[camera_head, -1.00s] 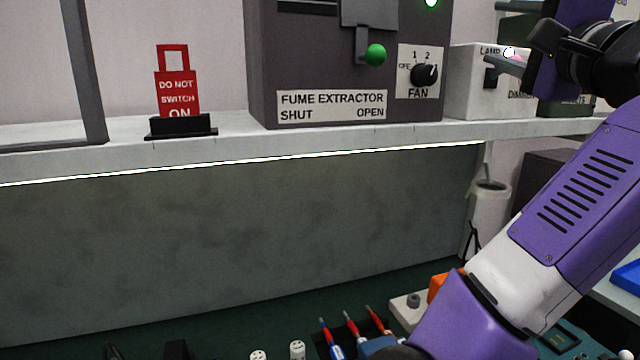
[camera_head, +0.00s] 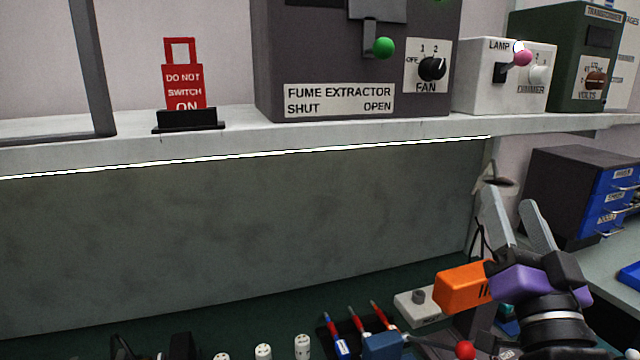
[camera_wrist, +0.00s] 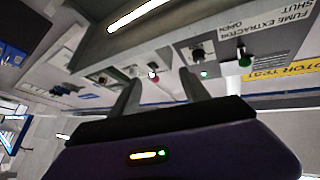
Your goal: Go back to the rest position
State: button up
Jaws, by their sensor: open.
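My gripper (camera_head: 515,222) is at the lower right of the head view, with its two grey fingers pointing up and spread apart. Nothing is between the fingers. It is below the shelf level and in front of the wall to the right of the grey panel. In the wrist view my gripper (camera_wrist: 158,88) is also open and empty, with the underside of the shelf and the boxes beyond it, seen tilted.
The shelf (camera_head: 350,135) holds the fume extractor (camera_head: 300,60), lamp box (camera_head: 480,85), green transformer box (camera_head: 560,40) and red sign (camera_head: 183,88). Below are an orange object (camera_head: 462,287), screwdrivers (camera_head: 335,335) and white tubes (camera_head: 302,346). A drawer cabinet (camera_head: 565,190) stands right.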

jog(key=s+a+f+n+g+y, duration=0.1)
jog(key=s+a+f+n+y, duration=0.15)
jog(key=s+f, duration=0.6)
jog(key=s+a+f+n+g+y, duration=0.1)
jog(key=s+f+n, duration=0.3)
jog(key=s+f, duration=0.45)
jog(key=s+a+f+g, duration=0.1)
jog(key=s+f+g, duration=0.2)
jog(key=s+f, duration=0.5)
jog(key=s+a+f+g, duration=0.1)
jog(key=s+f+g, duration=0.2)
jog(key=s+f, duration=0.5)
jog(key=s, duration=0.6)
jog(key=shift+s+a+f+g, duration=0.2)
jog(key=shift+s+a+g, duration=0.05)
jog(key=shift+a+g, duration=0.1)
